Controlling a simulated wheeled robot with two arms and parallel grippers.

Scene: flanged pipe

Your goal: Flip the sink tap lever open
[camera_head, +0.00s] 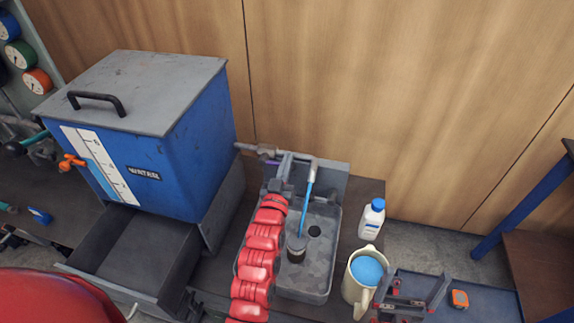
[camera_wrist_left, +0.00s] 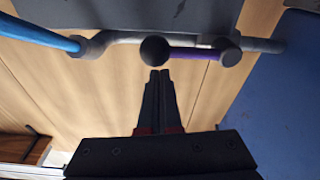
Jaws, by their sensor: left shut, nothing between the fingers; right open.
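The sink tap's grey pipe (camera_head: 262,151) runs above the sink (camera_head: 325,275) at its back. It also crosses the left wrist view (camera_wrist_left: 125,37). Its purple lever (camera_wrist_left: 192,53) carries a dark round knob (camera_wrist_left: 153,51) and lies roughly along the pipe. A blue stream (camera_head: 307,205) falls from the spout (camera_head: 313,172) towards a dark cylinder in the sink. My left gripper (camera_wrist_left: 160,76) is shut and empty, its tips close to the knob; contact is unclear. My right gripper (camera_head: 408,297) is open and empty at the lower right.
A blue tank (camera_head: 165,170) with an open drawer stands left of the sink. A white bottle (camera_head: 371,220) and a cream jug (camera_head: 352,294) with blue liquid stand right of it. An orange object (camera_head: 459,298) lies near my right gripper.

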